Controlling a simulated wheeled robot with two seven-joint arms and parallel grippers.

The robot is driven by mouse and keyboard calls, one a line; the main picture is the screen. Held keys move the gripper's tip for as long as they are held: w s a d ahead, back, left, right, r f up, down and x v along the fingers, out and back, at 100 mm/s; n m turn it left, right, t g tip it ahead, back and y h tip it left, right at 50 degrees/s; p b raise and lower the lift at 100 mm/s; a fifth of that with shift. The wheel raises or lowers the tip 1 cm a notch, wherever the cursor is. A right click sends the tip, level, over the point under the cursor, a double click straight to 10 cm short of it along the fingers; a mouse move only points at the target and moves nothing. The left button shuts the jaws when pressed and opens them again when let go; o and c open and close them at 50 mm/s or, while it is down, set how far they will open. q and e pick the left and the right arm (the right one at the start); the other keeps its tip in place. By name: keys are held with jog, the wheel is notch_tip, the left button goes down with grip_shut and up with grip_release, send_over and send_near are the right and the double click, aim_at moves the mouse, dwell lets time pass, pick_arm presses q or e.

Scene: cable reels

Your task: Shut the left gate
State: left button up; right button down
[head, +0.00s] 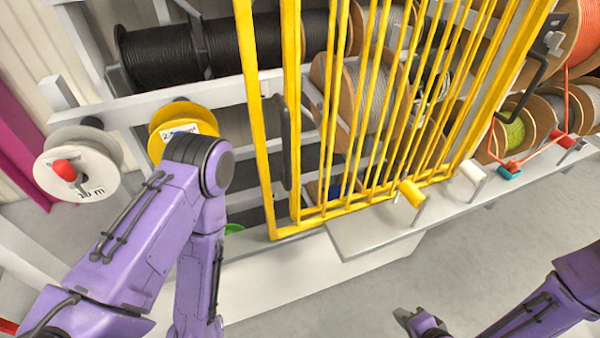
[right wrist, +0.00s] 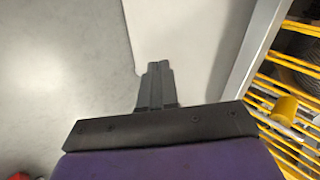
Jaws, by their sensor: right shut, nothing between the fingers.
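A yellow barred gate (head: 262,130) fills the middle of the head view in front of the reel rack. A black upright handle (head: 284,145) is near its left edge. A second black handle (head: 530,88) is at the right end of the yellow bars. Where one leaf ends and another starts, I cannot tell. My right gripper (head: 405,318) is low in the head view, below the ledge and apart from the gate. In the right wrist view its fingers (right wrist: 157,85) are together and empty. My left arm bends in front of the rack; its gripper is out of sight.
A pale ledge (head: 375,235) juts out below the gate, with a yellow roller (head: 411,193) and a white roller (head: 472,172) on it. A white reel (head: 78,165) and a yellow reel (head: 180,120) hang at the left. Grey floor (head: 500,245) is clear at lower right.

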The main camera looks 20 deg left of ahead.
jog(key=w+a+r+n+g+y, duration=0.15)
jog(key=a+r+y, duration=0.3)
jog(key=r, duration=0.55)
jog(key=w+a+r+n+y, duration=0.25)
jog(key=a+r+y, duration=0.2)
jog(key=r, duration=0.55)
jog(key=w+a+r+n+y, duration=0.25)
jog(key=a+r+y, duration=0.2)
jog(key=r, duration=0.55)
jog(key=s+f+p+x, duration=0.1)
jog(key=p+x, duration=0.2)
jog(key=x, duration=0.9)
jog(key=shift+s+a+m+h, duration=0.35)
jog(key=shift+a+m, duration=0.1)
jog(key=shift+a, duration=0.15)
jog(key=shift+w, duration=0.1)
